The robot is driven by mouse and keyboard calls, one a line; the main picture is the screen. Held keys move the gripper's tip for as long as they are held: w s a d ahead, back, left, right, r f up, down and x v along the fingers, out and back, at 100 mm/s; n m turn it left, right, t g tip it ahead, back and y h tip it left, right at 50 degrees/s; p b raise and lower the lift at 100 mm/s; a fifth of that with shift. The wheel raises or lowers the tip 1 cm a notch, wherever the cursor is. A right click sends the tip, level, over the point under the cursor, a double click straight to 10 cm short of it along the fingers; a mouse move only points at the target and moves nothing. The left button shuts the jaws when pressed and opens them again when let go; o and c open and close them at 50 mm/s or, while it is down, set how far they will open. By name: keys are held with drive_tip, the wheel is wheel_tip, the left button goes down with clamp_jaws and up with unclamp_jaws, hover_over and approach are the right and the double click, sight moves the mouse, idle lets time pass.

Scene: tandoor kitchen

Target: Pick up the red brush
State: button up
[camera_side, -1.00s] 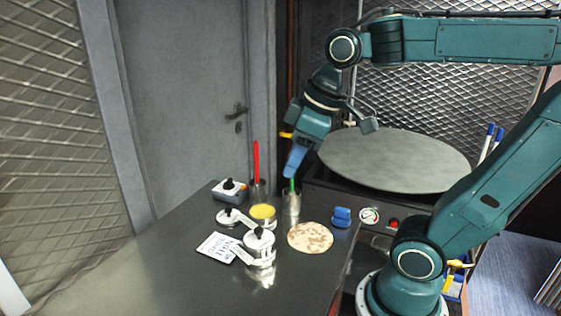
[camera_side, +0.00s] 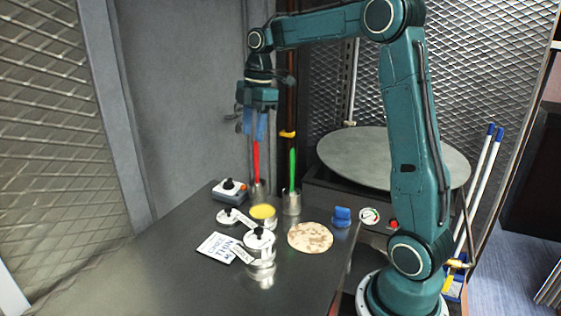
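The red brush (camera_side: 257,162) stands upright in a metal cup (camera_side: 258,189) at the back of the dark table. Its lower end is hidden in the cup. My gripper (camera_side: 254,135) points down right above the red handle, with its blue fingertips at about the handle's top in the picture. I cannot tell whether the fingers touch the handle or how far apart they are.
A green brush (camera_side: 292,167) stands in a second metal cup (camera_side: 292,203) just to the right. A small black-knobbed box (camera_side: 229,192), a yellow-filled tin (camera_side: 263,217), a lidded pot (camera_side: 259,250) and a flatbread (camera_side: 310,237) are nearby. The table's front left is clear.

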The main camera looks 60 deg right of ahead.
drive_tip(key=w+d+f+n, duration=0.2)
drive_tip(key=d+f, duration=0.1)
drive_tip(key=d, duration=0.3)
drive_tip(key=shift+w+f+n+g, duration=0.25)
drive_tip(key=shift+n+g, duration=0.15)
drive_tip(key=shift+f, duration=0.1)
drive_tip(key=shift+a+f, duration=0.1)
drive_tip(key=shift+f, duration=0.45)
hover_over(257, 182)
drive_tip(key=shift+w+d+f, duration=0.1)
drive_tip(key=shift+d+f, duration=0.1)
drive_tip(key=shift+f, duration=1.35)
drive_tip(key=shift+w+d+f, duration=0.1)
drive_tip(key=shift+d+f, duration=0.05)
drive_tip(key=shift+f, duration=1.4)
clamp_jaws()
